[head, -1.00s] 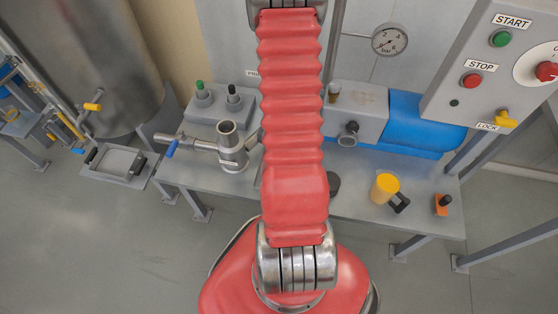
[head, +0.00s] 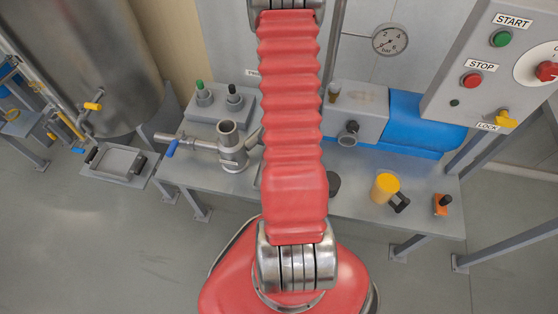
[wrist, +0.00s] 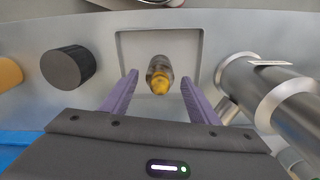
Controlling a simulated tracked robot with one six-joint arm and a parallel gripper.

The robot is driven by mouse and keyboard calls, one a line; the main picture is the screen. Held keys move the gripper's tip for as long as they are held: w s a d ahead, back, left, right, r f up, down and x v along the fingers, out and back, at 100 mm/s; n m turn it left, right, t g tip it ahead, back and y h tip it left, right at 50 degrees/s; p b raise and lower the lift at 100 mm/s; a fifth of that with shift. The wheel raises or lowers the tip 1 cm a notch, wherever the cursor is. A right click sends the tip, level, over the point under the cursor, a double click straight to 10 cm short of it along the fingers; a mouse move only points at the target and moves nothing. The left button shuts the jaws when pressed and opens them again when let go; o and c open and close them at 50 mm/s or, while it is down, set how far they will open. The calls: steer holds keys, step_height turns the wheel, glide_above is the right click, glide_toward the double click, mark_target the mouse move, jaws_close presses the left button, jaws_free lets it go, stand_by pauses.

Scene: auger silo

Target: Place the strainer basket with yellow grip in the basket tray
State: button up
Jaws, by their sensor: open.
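The strainer basket with yellow grip (wrist: 158,77) is in the wrist view, inside the outline of a shallow square tray (wrist: 130,45) on the bench, which looks like the basket tray. Its body is dark grey metal, with the yellow grip end toward my gripper. I cannot tell whether it stands or lies. My gripper (wrist: 160,76) is open, with one purple finger on each side of the basket and a visible gap to both. In the head view my red arm hides the gripper, the basket and most of this tray.
A metal strainer housing (wrist: 285,98) stands close to the right finger, and a black cylinder (wrist: 68,67) stands left.

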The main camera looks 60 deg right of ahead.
steer(key=shift+r, duration=0.1)
step_height(320, 180, up, 12)
stand_by(1.0)
stand_by(0.5)
